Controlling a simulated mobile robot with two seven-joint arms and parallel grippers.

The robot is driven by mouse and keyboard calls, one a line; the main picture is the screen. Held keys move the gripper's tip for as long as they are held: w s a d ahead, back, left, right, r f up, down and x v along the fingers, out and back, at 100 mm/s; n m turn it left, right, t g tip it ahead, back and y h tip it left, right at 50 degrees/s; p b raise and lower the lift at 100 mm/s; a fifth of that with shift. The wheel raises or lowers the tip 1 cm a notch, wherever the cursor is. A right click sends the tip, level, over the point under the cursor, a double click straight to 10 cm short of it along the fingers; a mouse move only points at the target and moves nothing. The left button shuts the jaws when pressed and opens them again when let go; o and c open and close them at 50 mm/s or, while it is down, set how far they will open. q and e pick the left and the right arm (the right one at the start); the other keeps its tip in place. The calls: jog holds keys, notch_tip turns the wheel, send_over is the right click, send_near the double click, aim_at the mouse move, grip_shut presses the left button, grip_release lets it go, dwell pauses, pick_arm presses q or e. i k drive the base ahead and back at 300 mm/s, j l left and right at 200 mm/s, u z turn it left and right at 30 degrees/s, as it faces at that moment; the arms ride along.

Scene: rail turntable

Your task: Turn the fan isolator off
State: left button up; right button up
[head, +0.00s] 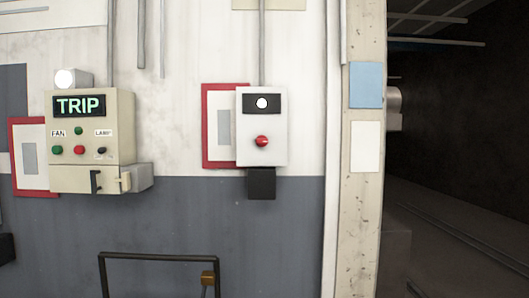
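A beige control box (92,141) hangs on the wall at the left of the head view, with a lit green "TRIP" display (79,105). Below it, a "FAN" label (58,133) sits by green and red buttons, and a "LAMP" label (103,133) sits above a small dark knob (102,150). A black handle (95,181) is at the box's lower edge, beside a beige latch-like part (124,182). No label reading isolator is legible, so I cannot tell which part is the fan isolator. Neither gripper is in view.
A grey-white box (262,148) with a red button (262,141) and white lamp (262,103) hangs to the right. A dark metal rail (158,256) stands low in front. A post (361,215) borders a dark opening with tracks at right.

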aim_at(261, 141)
jog(key=i+l+u, duration=0.1)
jog(key=i+l, duration=0.15)
jog(key=i+l+u, duration=0.1)
jog(key=i+l, duration=0.2)
jog(key=l, duration=0.2)
jog(key=i+l+u, duration=0.1)
jog(key=i+l, duration=0.15)
jog(key=l, duration=0.15)
jog(key=i+l, duration=0.2)
jog(key=l, duration=0.2)
jog(key=i+l+u, duration=0.15)
jog(key=l, duration=0.25)
jog(key=i+l+u, duration=0.1)
jog(key=i+l, duration=0.2)
jog(key=l, duration=0.15)
jog(key=i+l+u, duration=0.1)
jog(key=l, duration=0.35)
jog(key=i+l+u, duration=0.1)
jog(key=i+l, duration=0.15)
jog(key=l, duration=0.25)
